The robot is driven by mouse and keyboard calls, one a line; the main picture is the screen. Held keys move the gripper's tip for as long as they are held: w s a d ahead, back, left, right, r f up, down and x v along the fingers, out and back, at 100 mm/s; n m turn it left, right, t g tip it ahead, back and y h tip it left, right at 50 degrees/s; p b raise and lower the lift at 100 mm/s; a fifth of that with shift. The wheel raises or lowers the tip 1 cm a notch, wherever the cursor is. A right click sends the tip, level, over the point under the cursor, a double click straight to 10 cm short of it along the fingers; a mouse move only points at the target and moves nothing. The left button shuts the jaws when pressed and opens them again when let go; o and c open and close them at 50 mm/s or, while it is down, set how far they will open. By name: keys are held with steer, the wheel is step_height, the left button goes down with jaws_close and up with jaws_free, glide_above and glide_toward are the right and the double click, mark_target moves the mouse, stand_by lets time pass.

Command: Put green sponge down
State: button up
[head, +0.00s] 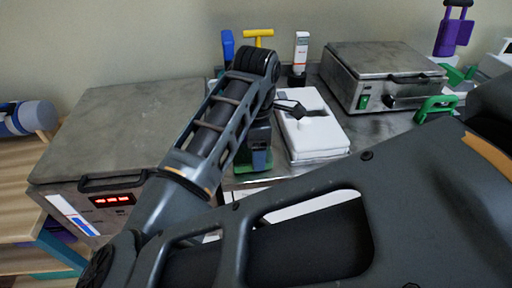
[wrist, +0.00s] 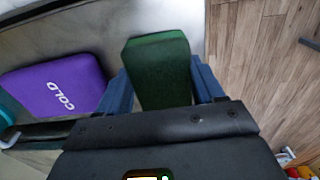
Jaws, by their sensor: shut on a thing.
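The green sponge (wrist: 160,70) is a dark green block between the two blue fingers of my gripper (wrist: 163,88) in the wrist view. My gripper is shut on it, one finger on each side. In the head view my gripper (head: 257,150) is low at the front edge of the metal counter (head: 375,133), with green (head: 241,169) showing at its lower end. My arm hides part of this area. I cannot tell whether the sponge touches the counter.
A purple pack marked COLD (wrist: 55,86) lies left of the sponge in the wrist view. Metal boxes stand left (head: 125,125) and right (head: 380,70). Wooden floor (wrist: 255,60) shows beyond the edge.

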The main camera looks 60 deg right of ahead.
steer(key=shift+f+b, duration=0.25)
steer(key=shift+b, duration=0.05)
steer(key=o, duration=1)
steer(key=shift+r, duration=0.15)
